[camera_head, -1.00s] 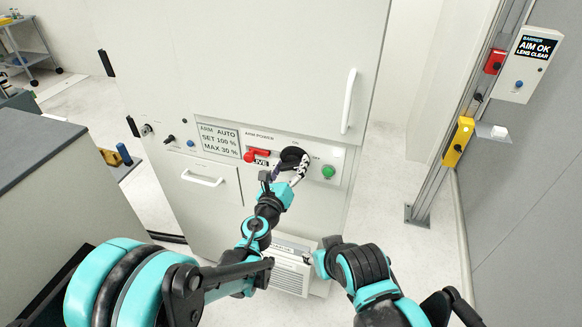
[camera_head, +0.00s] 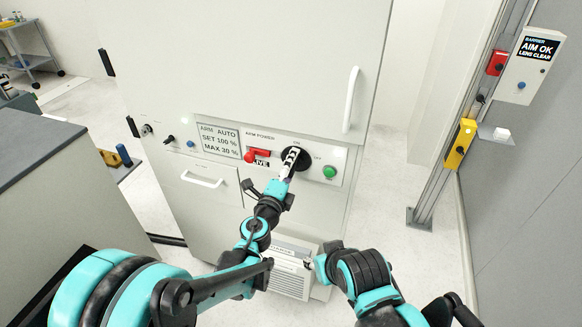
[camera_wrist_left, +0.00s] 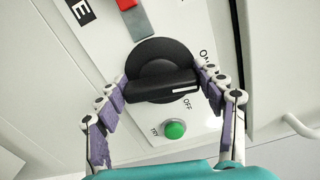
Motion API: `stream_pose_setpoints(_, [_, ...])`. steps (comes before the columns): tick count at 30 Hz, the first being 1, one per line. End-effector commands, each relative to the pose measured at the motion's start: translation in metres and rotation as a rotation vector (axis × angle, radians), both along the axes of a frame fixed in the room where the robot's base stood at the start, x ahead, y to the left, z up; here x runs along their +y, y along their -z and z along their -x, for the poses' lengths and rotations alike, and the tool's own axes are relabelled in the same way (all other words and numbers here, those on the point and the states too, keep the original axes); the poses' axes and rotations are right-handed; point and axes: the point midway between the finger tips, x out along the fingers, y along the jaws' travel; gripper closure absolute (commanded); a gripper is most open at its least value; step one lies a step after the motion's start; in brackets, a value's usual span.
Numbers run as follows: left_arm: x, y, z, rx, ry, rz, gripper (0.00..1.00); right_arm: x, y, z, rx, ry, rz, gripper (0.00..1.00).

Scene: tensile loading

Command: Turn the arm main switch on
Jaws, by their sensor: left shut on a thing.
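The arm main switch is a black rotary knob (camera_head: 301,160) on the arm power panel of the white cabinet. In the left wrist view the knob (camera_wrist_left: 162,84) fills the middle. Its white mark points right, between the printed ON and OFF. My left gripper (camera_head: 291,160) reaches it from below. In the wrist view its purple-padded fingers (camera_wrist_left: 161,97) are shut on the knob's grip bar, one at each end. In the head view the gripper hides part of the knob. My right gripper (camera_head: 308,263) is low in front of the cabinet; its fingers are too unclear to read.
Two white handles, one a vertical bar (camera_head: 350,100), protrude from the cabinet. A bench (camera_head: 40,145) stands left.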

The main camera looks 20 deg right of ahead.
Motion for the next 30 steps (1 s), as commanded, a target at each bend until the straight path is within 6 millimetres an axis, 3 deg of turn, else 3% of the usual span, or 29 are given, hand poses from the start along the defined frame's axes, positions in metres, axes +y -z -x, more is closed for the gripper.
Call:
stream_pose_setpoints(12, [0.0003, 0.0007, -0.0007, 0.096, -0.001, 0.142, 0.6, 0.0, 0.0026, 0.0, 0.0, 0.0, 0.0, 0.6])
stream_pose_setpoints(28, [0.0004, 0.0007, -0.0006, 0.108, -0.001, 0.16, 0.6, 0.0, 0.0027, 0.0, 0.0, 0.0, 0.0, 0.6])
stream_pose_setpoints(29, [0.0004, 0.0008, -0.0006, 0.107, -0.001, 0.159, 0.24, 0.0, 0.0027, 0.0, 0.0, 0.0, 0.0, 0.6])
stream_pose_setpoints(30, [0.0004, 0.0008, -0.0005, 0.107, -0.001, 0.159, 0.13, 0.0, 0.0027, 0.0, 0.0, 0.0, 0.0, 0.6])
